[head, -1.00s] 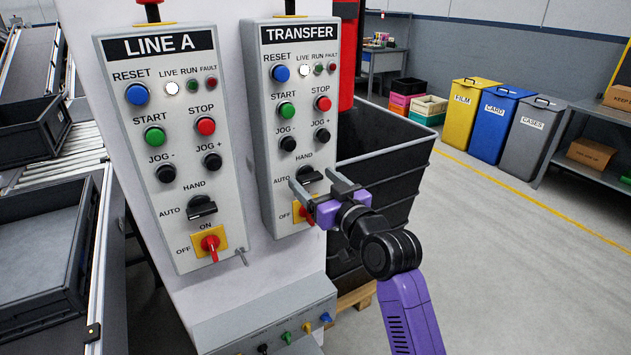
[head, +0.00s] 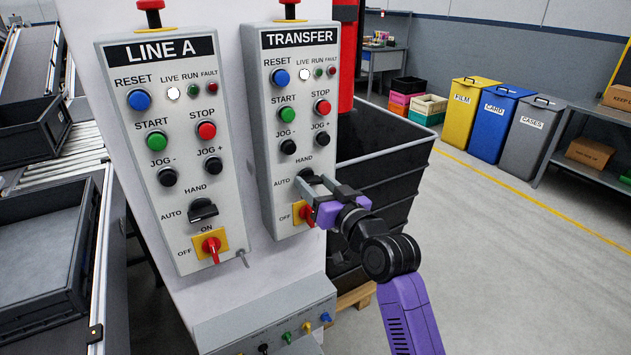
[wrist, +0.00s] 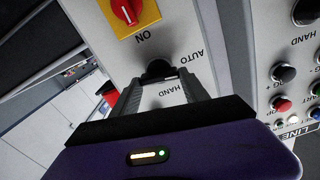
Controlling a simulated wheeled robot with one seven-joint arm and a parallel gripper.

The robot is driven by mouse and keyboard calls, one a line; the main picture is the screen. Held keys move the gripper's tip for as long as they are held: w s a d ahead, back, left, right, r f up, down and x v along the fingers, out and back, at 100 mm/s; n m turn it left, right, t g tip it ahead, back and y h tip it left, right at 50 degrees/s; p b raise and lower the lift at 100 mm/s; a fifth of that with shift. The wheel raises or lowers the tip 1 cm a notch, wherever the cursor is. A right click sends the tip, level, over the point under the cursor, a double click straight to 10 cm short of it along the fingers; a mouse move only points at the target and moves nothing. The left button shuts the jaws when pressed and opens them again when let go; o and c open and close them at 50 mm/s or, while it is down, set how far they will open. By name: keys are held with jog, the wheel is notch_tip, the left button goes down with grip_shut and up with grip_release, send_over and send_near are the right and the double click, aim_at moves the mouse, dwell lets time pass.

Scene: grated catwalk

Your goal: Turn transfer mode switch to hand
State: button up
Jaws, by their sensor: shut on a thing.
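The TRANSFER panel (head: 258,130) is a grey box with its black mode switch (head: 306,174) low down, between the AUTO and HAND labels. My gripper (head: 314,183) reaches it from the right, and its fingers partly hide the switch. In the wrist view the panel appears upside down, and the black switch knob (wrist: 158,70) sits between the tips of my gripper (wrist: 160,80). The fingers are shut on the knob. Which label the knob points to cannot be told.
A red rotary switch on a yellow plate (wrist: 128,12) lies close to the fingers. The similar LINE A panel (head: 165,110) stands to the left. A dark bin (head: 385,150) stands behind my gripper. The floor (head: 500,260) at right is clear.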

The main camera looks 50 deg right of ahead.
jog(key=m+p, duration=0.2)
jog(key=m, duration=0.2)
jog(key=shift+d+r+m+p, duration=0.1)
jog(key=shift+m+p, duration=0.2)
jog(key=shift+p, duration=0.05)
jog(key=m+p, duration=0.2)
jog(key=m, duration=0.1)
jog(key=shift+m, duration=0.4)
jog(key=m+p, duration=0.3)
jog(key=shift+d, duration=0.1)
jog(key=shift+f+m+p, duration=0.15)
jog(key=shift+m+p, duration=0.45)
jog(key=shift+m, duration=0.45)
jog(key=shift+f+m+p, duration=0.15)
jog(key=shift+m+p, duration=0.4)
jog(key=shift+m, duration=0.5)
jog(key=o, duration=1.4)
jog(key=shift+b+v, duration=0.65)
jog(key=shift+v, duration=3.3)
